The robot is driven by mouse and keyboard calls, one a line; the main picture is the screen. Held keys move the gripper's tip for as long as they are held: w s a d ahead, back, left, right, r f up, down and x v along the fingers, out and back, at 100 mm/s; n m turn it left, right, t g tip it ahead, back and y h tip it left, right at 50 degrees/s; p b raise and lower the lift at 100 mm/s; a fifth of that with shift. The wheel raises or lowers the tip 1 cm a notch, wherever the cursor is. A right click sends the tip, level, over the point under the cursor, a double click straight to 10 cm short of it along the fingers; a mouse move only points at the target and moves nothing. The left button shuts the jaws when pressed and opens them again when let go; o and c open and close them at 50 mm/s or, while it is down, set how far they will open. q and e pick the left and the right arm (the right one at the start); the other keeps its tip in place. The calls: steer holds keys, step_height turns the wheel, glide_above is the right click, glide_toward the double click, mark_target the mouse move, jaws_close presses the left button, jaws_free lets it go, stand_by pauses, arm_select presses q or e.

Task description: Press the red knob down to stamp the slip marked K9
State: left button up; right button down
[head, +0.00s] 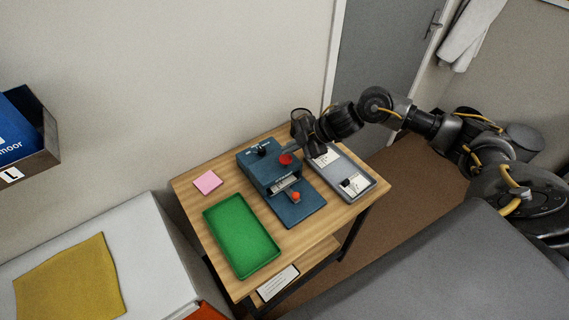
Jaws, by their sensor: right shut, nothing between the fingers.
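A dark blue stamping device (256,172) stands on the wooden table. A round red knob (286,159) shows at its upper right side. A smaller orange-red piece (295,196) sits lower, on the device's flat blue base plate (303,210). A pale slip-like piece shows in the device's front opening. White slips (355,185) lie in a grey tray (368,187) to the right; their marks are too small to read, so I cannot tell which is K9. My right gripper (318,150) is shut and empty, above the table, close to the red knob's right. My left gripper is out of view.
A green tray (240,235) lies at the table's front left, with a pink note pad (207,182) behind it. A white card (278,283) lies on the lower shelf. A white cabinet with a yellow cloth (70,282) stands at the left.

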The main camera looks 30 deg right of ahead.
mark_target(288, 158)
steer(key=shift+f, duration=0.4)
steer(key=shift+f+b, duration=1)
steer(key=shift+f, duration=0.6)
stand_by(1.2)
steer(key=shift+r, duration=0.1)
steer(key=shift+r+p, duration=1.95)
steer(key=shift+p, duration=0.05)
step_height(288, 158, up, 6)
steer(key=p, duration=0.6)
